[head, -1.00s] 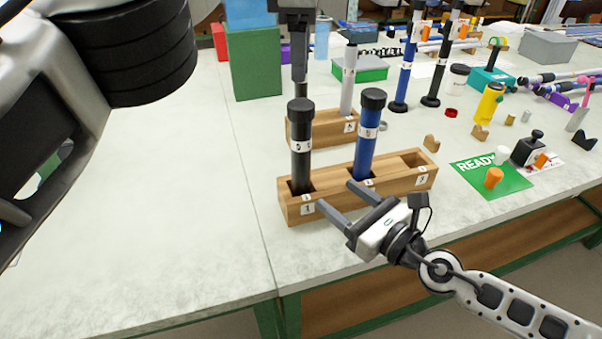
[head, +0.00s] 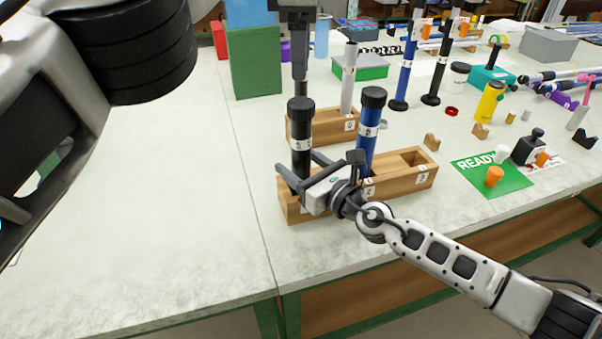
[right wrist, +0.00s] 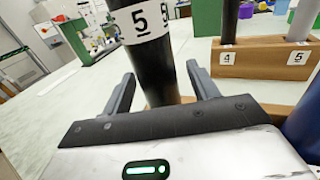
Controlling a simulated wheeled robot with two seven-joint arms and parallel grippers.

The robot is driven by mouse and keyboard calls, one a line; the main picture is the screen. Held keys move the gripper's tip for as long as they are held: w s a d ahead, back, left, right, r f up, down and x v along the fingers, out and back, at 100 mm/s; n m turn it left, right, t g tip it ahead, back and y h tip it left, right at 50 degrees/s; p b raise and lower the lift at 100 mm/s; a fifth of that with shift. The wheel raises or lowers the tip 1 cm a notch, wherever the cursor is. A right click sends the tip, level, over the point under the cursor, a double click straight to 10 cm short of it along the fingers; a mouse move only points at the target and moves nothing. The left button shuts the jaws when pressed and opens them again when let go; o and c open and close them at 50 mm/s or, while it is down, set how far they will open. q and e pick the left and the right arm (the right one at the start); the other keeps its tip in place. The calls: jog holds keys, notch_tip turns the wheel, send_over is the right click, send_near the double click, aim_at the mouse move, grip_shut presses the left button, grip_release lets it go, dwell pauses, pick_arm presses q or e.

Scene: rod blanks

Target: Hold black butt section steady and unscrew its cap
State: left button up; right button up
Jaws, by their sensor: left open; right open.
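The black butt section (head: 301,135) stands upright in the first slot of the front wooden rack (head: 400,186), with a black cap (head: 300,104) on top and a white label. My left gripper (head: 300,88) points down just above the cap; its fingers overlap from this side. It is open. My right gripper (head: 302,170) is open low at the black section. In the right wrist view the black section (right wrist: 150,65), labelled 5, stands between the two fingers (right wrist: 165,90), with a gap visible on each side. The section's lower end is hidden behind my right gripper.
A blue capped section (head: 367,140) stands in the rack's second slot, close to my right gripper; the third slot is empty. A second wooden rack (head: 325,128) with a grey section (head: 349,75) stands behind. A green READY mat (head: 490,180) lies right. The table at left is clear.

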aim_at(301, 102)
grip_shut()
pick_arm(q)
jog(key=m, duration=1.2)
jog(key=shift+m, duration=0.4)
jog(key=m, duration=0.5)
jog(key=shift+w+f, duration=0.1)
jog(key=shift+f, duration=3.9)
pick_arm(e)
jog(key=shift+f, duration=0.1)
